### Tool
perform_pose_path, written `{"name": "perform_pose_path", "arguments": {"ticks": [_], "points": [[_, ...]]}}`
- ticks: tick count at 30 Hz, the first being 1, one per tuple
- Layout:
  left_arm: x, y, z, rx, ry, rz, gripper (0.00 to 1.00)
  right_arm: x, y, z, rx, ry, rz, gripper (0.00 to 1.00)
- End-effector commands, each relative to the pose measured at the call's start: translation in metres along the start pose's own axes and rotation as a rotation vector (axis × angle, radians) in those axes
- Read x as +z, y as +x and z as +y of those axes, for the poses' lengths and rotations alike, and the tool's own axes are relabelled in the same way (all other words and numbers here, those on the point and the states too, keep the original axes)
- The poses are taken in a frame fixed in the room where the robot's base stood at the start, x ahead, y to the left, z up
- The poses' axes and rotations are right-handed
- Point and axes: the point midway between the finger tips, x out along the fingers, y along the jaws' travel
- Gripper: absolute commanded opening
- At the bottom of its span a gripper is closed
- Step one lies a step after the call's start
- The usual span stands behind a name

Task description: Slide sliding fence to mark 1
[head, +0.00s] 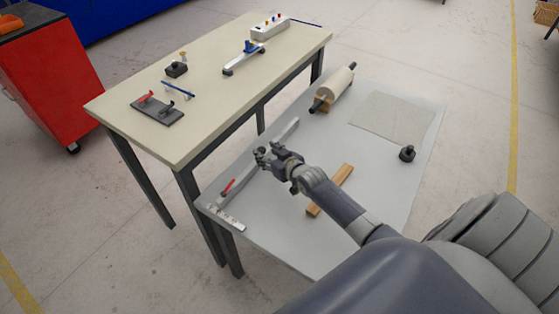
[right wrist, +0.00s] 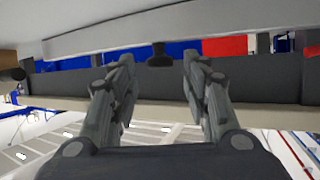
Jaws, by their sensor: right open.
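A long grey bar, which looks like the sliding fence (head: 250,178), lies along the left side of the grey lower table (head: 285,240). A red lever (head: 228,185) sits near its front end. A pale strip with dark spots (head: 227,218) lies at the table's front left corner; I cannot read any mark on it. My right gripper (head: 263,156) is over the bar's middle and hides part of it. In the right wrist view its fingers (right wrist: 158,62) are open, with a dark knob (right wrist: 160,54) between the tips in the picture; I see no contact. My left gripper is not in view.
A wooden strip (head: 342,178) lies under my right forearm. A roller (head: 336,86), a thin sheet (head: 392,118) and a black knob (head: 407,154) are on the lower table's far side. The higher beige table (head: 210,90) stands close on the left, holding several fixtures.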

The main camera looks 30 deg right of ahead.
Motion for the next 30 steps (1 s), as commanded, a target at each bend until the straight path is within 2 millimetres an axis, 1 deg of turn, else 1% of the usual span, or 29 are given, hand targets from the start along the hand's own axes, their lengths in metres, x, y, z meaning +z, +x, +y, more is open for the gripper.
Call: {"name": "perform_pose_path", "arguments": {"ticks": [1, 9, 15, 21, 30], "points": [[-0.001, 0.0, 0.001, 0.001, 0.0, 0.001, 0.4, 0.001, -0.01, 0.0, -0.001, -0.001, -0.001, 0.44], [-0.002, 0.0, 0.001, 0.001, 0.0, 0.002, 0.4, 0.001, -0.058, 0.0, 0.0, -0.001, -0.001, 0.44], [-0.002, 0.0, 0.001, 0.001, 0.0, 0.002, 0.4, 0.001, -0.084, 0.0, 0.0, -0.002, -0.001, 0.44], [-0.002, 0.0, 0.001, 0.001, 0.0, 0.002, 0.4, 0.0, -0.093, 0.0, 0.001, -0.002, 0.0, 0.44], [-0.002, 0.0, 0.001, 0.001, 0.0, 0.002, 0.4, 0.0, -0.093, 0.0, 0.001, -0.002, 0.0, 0.44]]}}
